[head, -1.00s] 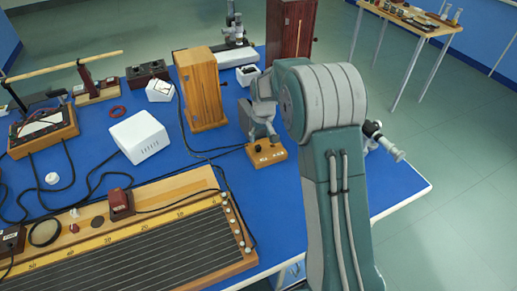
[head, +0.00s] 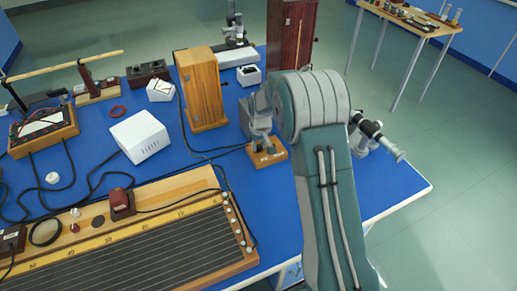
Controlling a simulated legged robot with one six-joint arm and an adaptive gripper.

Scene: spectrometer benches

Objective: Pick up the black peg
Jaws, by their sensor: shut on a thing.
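A small wooden block (head: 278,156) lies on the blue bench top, left of my arm. My gripper (head: 265,146) points down over this block, its tips low at the block's top. It is shut on the black peg, which is small and largely hidden between the fingers. I cannot tell whether the peg is still seated in the block.
A wooden cabinet (head: 203,88) stands behind and left of my gripper, with a white box (head: 140,135) farther left. A long wooden board with wires (head: 130,245) fills the front left. A grey scope (head: 370,135) stands right of my arm. Black cables cross the bench.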

